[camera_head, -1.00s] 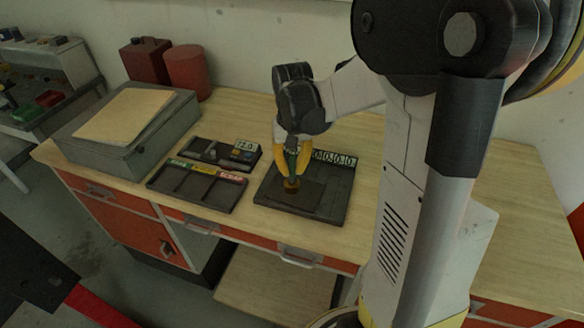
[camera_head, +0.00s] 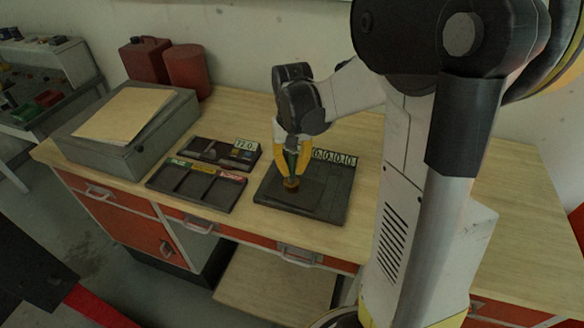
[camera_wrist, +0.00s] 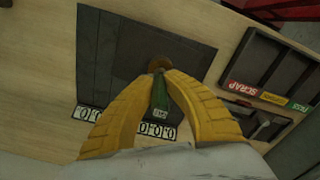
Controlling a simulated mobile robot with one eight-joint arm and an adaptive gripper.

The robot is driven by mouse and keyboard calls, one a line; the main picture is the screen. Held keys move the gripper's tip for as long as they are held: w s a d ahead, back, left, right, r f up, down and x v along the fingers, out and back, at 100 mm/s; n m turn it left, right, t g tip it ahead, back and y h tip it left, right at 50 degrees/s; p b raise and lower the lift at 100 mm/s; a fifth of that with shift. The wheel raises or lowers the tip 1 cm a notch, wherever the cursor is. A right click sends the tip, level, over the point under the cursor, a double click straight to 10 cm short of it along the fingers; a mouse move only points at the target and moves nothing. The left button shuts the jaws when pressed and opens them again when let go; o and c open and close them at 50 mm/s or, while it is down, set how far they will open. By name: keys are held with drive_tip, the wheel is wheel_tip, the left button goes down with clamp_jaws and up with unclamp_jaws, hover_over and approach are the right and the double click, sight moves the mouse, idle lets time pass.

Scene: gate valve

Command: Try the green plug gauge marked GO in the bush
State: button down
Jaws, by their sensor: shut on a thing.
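My gripper (camera_head: 291,160) has yellow fingers and is shut on the green plug gauge (camera_wrist: 160,97), which carries a small pale label too small to read surely. The bush (camera_head: 291,184) is a brown, brass-like ring on the dark plate (camera_head: 325,205). In the wrist view the bush (camera_wrist: 158,64) shows at the far end of the gauge, just beyond the fingertips. The gauge points down at the bush and its lower end meets or enters it; how deep it sits is hidden.
A three-part tray (camera_head: 195,189) with green, yellow and red labels, SCRAP on the red, has empty compartments. Behind it a dark tray (camera_head: 215,153) holds small items. A grey case (camera_head: 160,145) and red canisters (camera_head: 187,72) stand at the left. White number tiles (camera_head: 335,158) edge the plate.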

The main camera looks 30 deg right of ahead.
sight(291, 154)
drive_tip(key=shift+r, duration=0.25)
idle(0.5)
drive_tip(key=shift+a+f, duration=0.15)
drive_tip(key=shift+f, duration=0.1)
idle(1.9)
drive_tip(key=shift+r, duration=0.35)
idle(0.4)
drive_tip(key=shift+r+p, duration=2.45)
drive_tip(key=shift+r, duration=0.6)
drive_tip(key=shift+f, duration=0.1)
